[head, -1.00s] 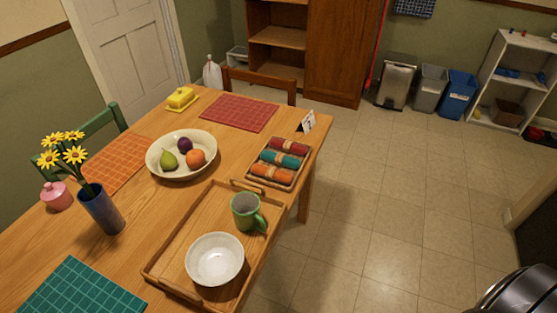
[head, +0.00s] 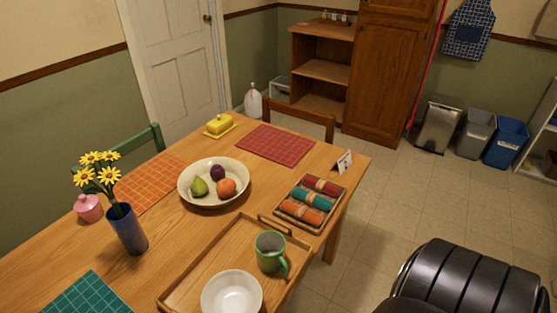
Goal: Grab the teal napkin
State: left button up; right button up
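The teal napkin (head: 313,199) is a rolled cloth lying in a small wooden tray (head: 289,218) near the right edge of the table. It lies between a dark red rolled napkin (head: 322,185) at the back and an orange rolled napkin (head: 301,211) at the front. A black ribbed part of my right arm shows at the bottom right, over the floor beside the table. Neither gripper's fingers are in view.
A larger wooden tray (head: 177,298) in front holds a green mug (head: 270,252) and a white bowl (head: 232,294). A fruit bowl (head: 213,202) stands left of the napkin tray. A small card (head: 344,162) stands behind it. The floor (head: 385,215) right of the table is clear.

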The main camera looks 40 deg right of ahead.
aim_at(311, 200)
jog(key=l+u, duration=0.2)
jog(key=l, duration=0.25)
jog(key=l+u, duration=0.2)
jog(key=l, duration=0.3)
jog(key=k+l+u, duration=0.2)
jog(key=l, duration=0.25)
jog(key=l+u, duration=0.2)
jog(key=l, duration=0.25)
jog(key=k+l+u, duration=0.2)
jog(key=l, duration=0.25)
jog(key=i, duration=0.1)
